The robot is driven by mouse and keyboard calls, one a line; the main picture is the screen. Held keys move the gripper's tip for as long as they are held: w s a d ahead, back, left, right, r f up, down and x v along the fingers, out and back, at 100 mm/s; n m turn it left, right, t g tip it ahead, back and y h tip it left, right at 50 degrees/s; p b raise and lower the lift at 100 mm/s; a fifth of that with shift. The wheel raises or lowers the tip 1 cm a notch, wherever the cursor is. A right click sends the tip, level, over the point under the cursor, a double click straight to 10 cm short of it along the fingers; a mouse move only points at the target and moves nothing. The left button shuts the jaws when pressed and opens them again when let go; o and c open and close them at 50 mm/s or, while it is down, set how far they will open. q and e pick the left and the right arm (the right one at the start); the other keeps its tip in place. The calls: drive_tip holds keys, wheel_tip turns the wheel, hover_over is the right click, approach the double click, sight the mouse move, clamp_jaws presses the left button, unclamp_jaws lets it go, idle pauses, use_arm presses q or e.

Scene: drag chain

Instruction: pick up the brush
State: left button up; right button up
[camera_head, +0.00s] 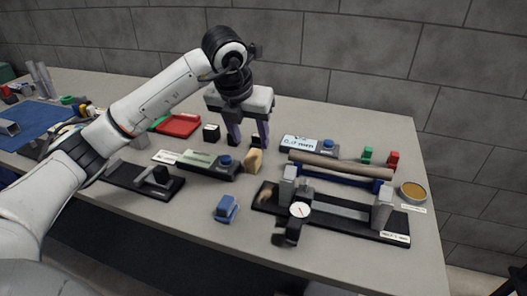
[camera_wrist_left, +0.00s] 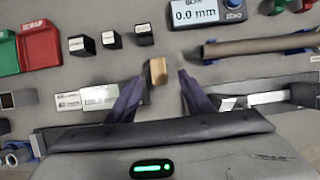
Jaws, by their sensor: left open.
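A small tan block-like piece (camera_head: 254,160), which may be the brush, stands on the table near the middle in the head view. It also shows in the left wrist view (camera_wrist_left: 157,71), upright in the gap between the fingers and a little beyond their tips. No bristles can be made out. My left gripper (camera_head: 249,143) reaches down over the table just behind this piece in the head view. Its two dark fingers (camera_wrist_left: 161,79) are spread apart with nothing held between them. My right gripper is not in view.
A gauge fixture with a dial (camera_head: 300,209) and a brown rod (camera_head: 340,166) lie to the right.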

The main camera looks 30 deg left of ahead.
sight(253, 154)
use_arm(q)
wheel_tip(253, 154, down, 2)
drive_tip(key=shift+w+a+f, duration=0.1)
drive_tip(key=shift+w+f, duration=0.05)
drive_tip(key=shift+f, duration=0.1)
drive_tip(key=shift+p+x, duration=0.6)
drive_tip(key=shift+x, duration=2.45)
drive_tip(key=shift+a, duration=0.15)
drive_tip(key=c, duration=1.1)
drive_tip(key=shift+r+b, duration=0.4)
drive_tip(key=shift+r, duration=4.7)
